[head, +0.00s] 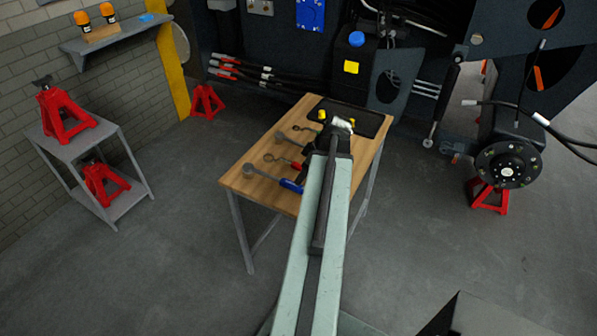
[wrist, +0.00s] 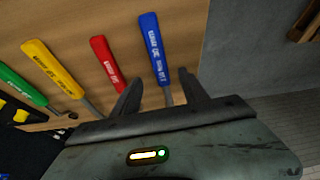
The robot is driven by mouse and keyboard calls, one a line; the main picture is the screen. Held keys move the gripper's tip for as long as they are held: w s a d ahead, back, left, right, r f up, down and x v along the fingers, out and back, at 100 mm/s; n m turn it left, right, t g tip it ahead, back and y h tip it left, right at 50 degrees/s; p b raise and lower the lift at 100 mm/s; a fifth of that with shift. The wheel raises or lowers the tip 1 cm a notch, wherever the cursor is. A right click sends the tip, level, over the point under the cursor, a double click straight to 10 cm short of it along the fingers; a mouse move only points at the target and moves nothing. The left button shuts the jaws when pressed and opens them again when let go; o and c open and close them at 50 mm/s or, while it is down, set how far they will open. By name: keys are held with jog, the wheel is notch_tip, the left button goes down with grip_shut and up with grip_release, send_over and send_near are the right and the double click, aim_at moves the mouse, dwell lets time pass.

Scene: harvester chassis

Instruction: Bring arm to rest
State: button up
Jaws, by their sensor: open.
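My arm reaches from the bottom of the head view to the wooden-topped workbench (head: 243,176), with its far end over the right part of the bench. My gripper (wrist: 160,88) is open and empty in the wrist view, its two dark fingers spread apart. In that view a blue-handled tool (wrist: 151,46) lies on the wood, its shank running down between the fingers in the picture. I cannot tell the height of the fingers above it. The head view shows its blue handle (head: 291,186) just left of my arm.
Red (wrist: 106,62), yellow (wrist: 52,68) and green-handled (wrist: 22,84) tools lie left of the blue one. A dark tray (head: 372,124) is at the bench's back. A grey stand (head: 73,150) with red jacks is left; the dark chassis (head: 270,45) rises behind. Floor (head: 185,270) left of the bench is clear.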

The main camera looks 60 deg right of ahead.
jog(key=shift+s+r, duration=0.2)
jog(key=shift+r, duration=0.4)
jog(key=shift+f, duration=0.15)
jog(key=w+a+n+g+y, duration=0.15)
jog(key=w+a+n, duration=0.55)
jog(key=w+a, duration=1.7)
jog(key=a+f+m+g+h, duration=0.2)
jog(key=a+m, duration=0.6)
jog(key=a, duration=2)
jog(key=shift+g, duration=0.65)
